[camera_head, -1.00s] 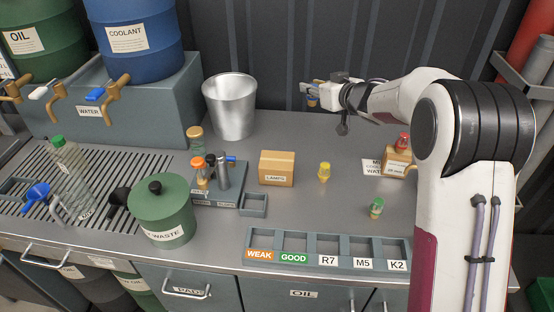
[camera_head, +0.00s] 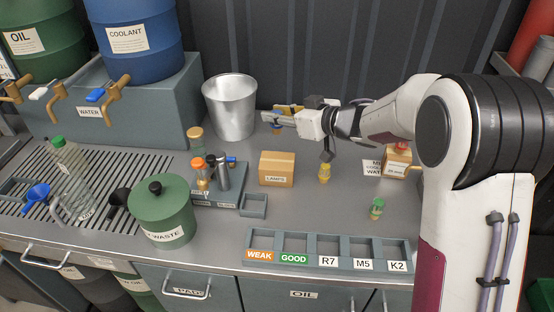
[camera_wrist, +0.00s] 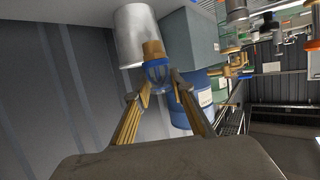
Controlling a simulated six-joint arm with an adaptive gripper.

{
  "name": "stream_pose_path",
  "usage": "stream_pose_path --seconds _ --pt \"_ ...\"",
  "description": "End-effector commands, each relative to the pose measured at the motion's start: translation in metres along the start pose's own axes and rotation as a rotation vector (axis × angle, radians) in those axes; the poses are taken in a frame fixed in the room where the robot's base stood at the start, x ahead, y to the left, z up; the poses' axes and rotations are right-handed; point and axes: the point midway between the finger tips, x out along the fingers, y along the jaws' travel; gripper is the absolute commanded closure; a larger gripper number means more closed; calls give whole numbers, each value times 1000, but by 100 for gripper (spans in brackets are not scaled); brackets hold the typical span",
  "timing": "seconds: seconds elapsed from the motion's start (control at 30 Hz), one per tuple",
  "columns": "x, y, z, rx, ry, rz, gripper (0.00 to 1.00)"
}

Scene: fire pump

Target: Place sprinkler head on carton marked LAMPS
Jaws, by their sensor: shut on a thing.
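The carton marked LAMPS (camera_head: 276,170) is a small tan box standing on the grey worktop, its label facing front. In the wrist view my gripper (camera_wrist: 158,85) is shut on a small tan-and-blue piece, which I take to be the sprinkler head (camera_wrist: 154,52). The sprinkler head (camera_head: 276,129) shows in the head view as a small brownish shape under the fingers, partly hidden by them. It is apart from the carton top.
A metal bucket (camera_head: 231,106) stands close at the left of my gripper. A green-topped piece (camera_head: 377,208) and a slotted tray (camera_head: 328,248) are nearer the front.

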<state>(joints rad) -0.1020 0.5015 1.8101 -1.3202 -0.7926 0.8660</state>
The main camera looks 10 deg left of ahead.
Motion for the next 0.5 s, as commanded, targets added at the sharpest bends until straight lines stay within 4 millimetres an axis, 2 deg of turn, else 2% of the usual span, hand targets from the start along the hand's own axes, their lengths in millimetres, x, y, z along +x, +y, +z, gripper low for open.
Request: stream_pose_path --seconds 0.17,0.5 --pt "3 0 7 3 0 1 99" --pt "17 0 47 3 -1 0 99"
